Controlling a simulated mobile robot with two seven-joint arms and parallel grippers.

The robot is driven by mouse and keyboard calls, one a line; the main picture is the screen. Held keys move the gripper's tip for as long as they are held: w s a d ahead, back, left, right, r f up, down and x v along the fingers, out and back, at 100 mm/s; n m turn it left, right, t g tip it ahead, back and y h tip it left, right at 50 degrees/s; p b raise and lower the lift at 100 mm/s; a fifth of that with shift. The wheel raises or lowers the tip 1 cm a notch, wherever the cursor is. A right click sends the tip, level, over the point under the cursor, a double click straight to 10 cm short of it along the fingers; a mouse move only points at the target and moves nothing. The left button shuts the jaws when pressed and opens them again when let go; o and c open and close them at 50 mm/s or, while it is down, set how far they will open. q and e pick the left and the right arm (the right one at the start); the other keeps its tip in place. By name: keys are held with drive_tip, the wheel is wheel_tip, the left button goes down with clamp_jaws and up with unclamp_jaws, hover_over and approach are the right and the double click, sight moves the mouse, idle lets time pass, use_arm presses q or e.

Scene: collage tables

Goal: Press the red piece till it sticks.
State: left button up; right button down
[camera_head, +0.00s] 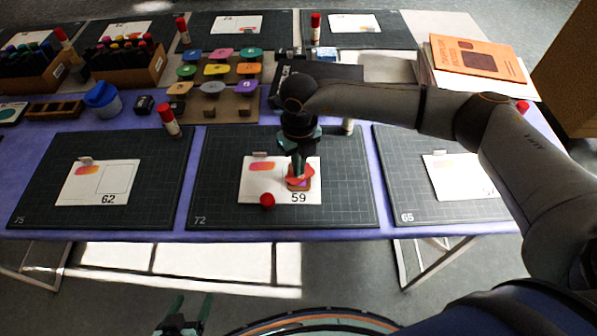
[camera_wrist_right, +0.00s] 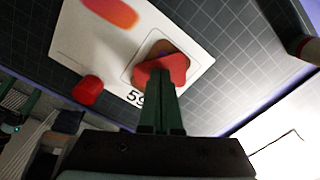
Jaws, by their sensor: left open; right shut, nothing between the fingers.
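The red piece (camera_head: 307,172) lies on a card (camera_head: 253,189) marked 59, on the middle mat 72. In the right wrist view the red piece (camera_wrist_right: 177,66) sits over a brownish piece (camera_wrist_right: 152,50) with a bit of purple, inside an outlined square. My right gripper (camera_head: 297,174) points down, its fingers together and empty, the tips over the red piece and seemingly against it. The fingers hide part of the piece; exact contact is hard to tell. My left gripper (camera_head: 187,312) is open and empty, low in front of the table.
Behind are a rack of coloured pieces (camera_head: 220,105), a glue stick (camera_head: 169,121) and a blue-lidded jar (camera_head: 102,99).

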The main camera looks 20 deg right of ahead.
wheel_tip(320, 180, up, 7)
drive_tip(key=p, duration=0.4)
drive_tip(key=shift+p, duration=0.35)
idle(0.6)
